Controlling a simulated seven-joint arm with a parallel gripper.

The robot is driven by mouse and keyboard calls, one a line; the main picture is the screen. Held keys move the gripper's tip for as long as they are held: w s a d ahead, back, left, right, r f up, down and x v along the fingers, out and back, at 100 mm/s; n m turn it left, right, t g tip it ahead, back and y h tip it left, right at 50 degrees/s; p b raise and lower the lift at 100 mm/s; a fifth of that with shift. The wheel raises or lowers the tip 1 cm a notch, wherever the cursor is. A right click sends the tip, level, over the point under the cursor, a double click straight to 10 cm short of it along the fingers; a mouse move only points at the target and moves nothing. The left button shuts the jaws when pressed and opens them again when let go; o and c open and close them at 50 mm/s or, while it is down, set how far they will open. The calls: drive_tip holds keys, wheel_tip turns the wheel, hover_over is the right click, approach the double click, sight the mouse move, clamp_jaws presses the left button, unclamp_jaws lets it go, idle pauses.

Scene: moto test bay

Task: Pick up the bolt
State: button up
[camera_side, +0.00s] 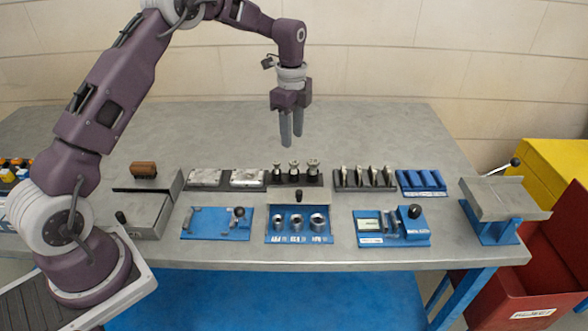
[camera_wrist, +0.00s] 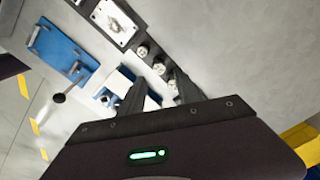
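Several silver bolts (camera_side: 294,167) stand upright in a row in a black rack (camera_side: 313,182) at the middle of the bench. Their round heads also show in the wrist view (camera_wrist: 158,69), partly between and beyond my fingers. Another dark rack (camera_side: 349,186) to the right holds several slim metal pieces, too small to name surely. My gripper (camera_side: 292,141) hangs above the bench, pointing down, apart from the bolts. In the wrist view its two fingers (camera_wrist: 160,88) are spread with nothing held between them.
Grey part plates (camera_side: 206,178), a blue tray with metal rings (camera_side: 297,238), a blue board with a handle (camera_side: 203,234) and a blue gauge unit (camera_side: 370,226) surround the racks. A raised metal stand (camera_side: 500,200) is at right. The bench's back is clear.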

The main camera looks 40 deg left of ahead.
sight(294, 161)
drive_tip(key=shift+m, duration=0.3)
drive_tip(key=f, duration=0.8)
drive_tip(key=shift+d+f, duration=0.3)
drive_tip(key=shift+f, duration=0.1)
clamp_jaws()
